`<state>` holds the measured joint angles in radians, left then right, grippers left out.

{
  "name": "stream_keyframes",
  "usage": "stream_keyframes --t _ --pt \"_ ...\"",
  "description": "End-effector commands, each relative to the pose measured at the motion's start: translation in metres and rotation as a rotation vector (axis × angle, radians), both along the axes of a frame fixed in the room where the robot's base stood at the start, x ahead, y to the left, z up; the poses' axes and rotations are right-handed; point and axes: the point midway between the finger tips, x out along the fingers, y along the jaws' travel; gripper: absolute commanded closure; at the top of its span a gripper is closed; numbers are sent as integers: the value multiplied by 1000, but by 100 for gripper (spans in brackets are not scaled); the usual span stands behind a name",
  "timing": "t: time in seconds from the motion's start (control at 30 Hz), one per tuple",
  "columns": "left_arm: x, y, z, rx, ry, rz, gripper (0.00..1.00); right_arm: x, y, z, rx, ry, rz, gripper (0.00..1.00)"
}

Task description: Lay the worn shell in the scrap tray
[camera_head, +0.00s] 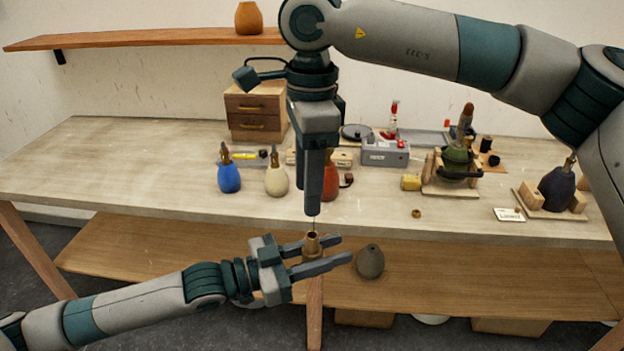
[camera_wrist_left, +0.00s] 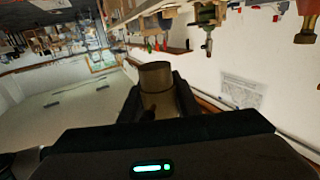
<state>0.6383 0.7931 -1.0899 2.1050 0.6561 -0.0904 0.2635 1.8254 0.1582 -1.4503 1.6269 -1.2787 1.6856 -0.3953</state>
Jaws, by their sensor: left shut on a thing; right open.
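My left gripper (camera_head: 325,256) is shut on a brass-coloured shell (camera_head: 312,241), held upright in front of the table's front edge. In the left wrist view the shell (camera_wrist_left: 157,88) shows between the two dark fingers. My right gripper (camera_head: 314,212) is open and points straight down just above the shell; a thin line shows between its fingertips and the shell's top. I cannot tell for sure which thing is the scrap tray; a flat grey-green tray-like piece (camera_head: 428,138) lies at the back of the table, partly hidden.
A blue lamp body (camera_head: 229,178), a cream one (camera_head: 276,180) and a red one (camera_head: 330,182) stand on the table (camera_head: 130,170). A green lamp sits in a wooden cradle (camera_head: 450,188). A small brass ring (camera_head: 416,213) lies near the front edge. The table's left part is clear.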

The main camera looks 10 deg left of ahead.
Motion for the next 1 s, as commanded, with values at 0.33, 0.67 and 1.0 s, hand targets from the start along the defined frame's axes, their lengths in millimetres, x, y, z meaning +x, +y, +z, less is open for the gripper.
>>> stream_keyframes --t 0.33,0.67,1.0 --pt "0 0 0 0 0 0 98 2 -7 4 -31 -29 7 56" --pt "0 0 0 0 0 0 98 2 -6 -2 -30 -26 7 56" --pt "0 0 0 0 0 0 98 2 -7 -41 -30 -25 7 56"
